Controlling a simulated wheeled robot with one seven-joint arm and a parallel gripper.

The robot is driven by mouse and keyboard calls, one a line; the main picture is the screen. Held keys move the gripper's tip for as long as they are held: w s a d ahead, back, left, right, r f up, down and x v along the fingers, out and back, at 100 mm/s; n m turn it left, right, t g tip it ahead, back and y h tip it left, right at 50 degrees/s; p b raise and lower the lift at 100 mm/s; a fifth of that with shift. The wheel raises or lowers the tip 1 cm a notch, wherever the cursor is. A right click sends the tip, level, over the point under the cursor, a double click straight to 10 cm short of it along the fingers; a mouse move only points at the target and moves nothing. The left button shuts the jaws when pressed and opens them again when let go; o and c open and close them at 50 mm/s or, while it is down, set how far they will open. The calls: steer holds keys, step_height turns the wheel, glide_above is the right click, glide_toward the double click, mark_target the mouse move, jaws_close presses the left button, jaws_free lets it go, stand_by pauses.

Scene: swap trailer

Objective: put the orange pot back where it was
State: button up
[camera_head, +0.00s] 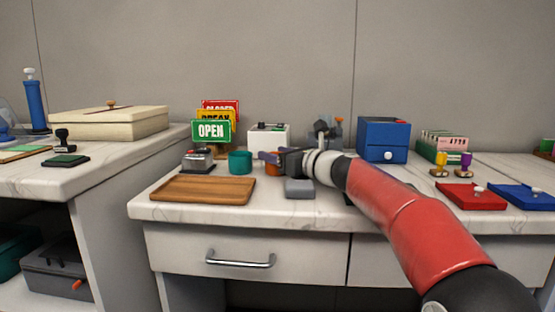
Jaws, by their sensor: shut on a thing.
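The orange pot (271,169) is on the marble counter side, just right of a teal pot (240,162). It is partly hidden by my gripper (272,158), which is shut on it. The pot's base is near the counter top, and I cannot tell whether it touches. My red arm reaches in from the lower right and hides part of the counter.
A wooden tray (203,190) lies at the front left of the counter (270,211). A bell-like device (198,161) stands behind it. A grey block (299,187) lies right of the pot. A white box (268,138) and blue box (382,140) stand behind.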

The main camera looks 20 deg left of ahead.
steer(key=o, duration=1)
steer(key=shift+d, duration=0.1)
steer(key=b+v, duration=0.1)
steer(key=v, duration=1.1)
